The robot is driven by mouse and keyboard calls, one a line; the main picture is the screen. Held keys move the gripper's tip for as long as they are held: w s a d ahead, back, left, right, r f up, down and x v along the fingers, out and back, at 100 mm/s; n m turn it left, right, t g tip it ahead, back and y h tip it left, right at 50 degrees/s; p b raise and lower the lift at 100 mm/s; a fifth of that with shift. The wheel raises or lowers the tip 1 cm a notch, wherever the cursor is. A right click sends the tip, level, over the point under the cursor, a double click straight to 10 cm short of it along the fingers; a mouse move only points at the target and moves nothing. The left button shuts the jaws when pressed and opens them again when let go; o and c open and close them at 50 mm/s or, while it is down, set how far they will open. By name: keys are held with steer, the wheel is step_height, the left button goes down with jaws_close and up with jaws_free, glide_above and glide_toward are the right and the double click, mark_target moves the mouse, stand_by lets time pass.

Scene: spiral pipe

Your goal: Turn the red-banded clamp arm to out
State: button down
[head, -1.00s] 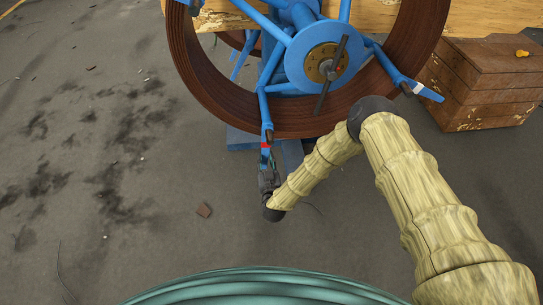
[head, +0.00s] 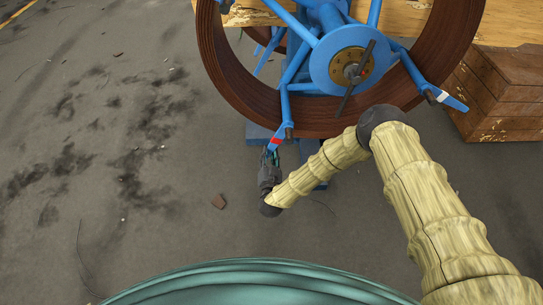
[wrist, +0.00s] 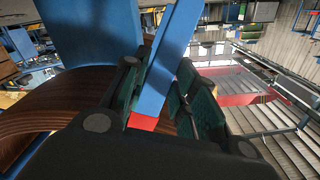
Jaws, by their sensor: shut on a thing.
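The red-banded clamp arm (head: 277,141) is a short blue bar with a red band, at the lower left edge of the brown coil (head: 225,80). It slants down and left from its pivot, pointing outward past the coil. My gripper (head: 270,156) is shut on its free end, below the coil. In the wrist view the blue bar (wrist: 168,62) with its red band (wrist: 143,122) passes between the dark green fingers of my gripper (wrist: 163,100). The fingers partly hide the bar.
A blue hub with a yellow dial (head: 351,66) and dark handle sits at the coil's centre. A white-banded clamp arm (head: 453,102) is at the right. A wooden chest (head: 495,95) stands at the far right.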

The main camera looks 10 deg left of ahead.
steer(key=shift+a+r, duration=0.25)
steer(key=shift+a, duration=0.05)
steer(key=c, duration=1.1)
jaws_free()
steer(key=shift+d+f, duration=0.1)
steer(key=shift+d, duration=0.05)
steer(key=shift+s, duration=0.15)
steer(key=v, duration=1.1)
steer(key=shift+s+d, duration=0.2)
steer(key=shift+s, duration=0.15)
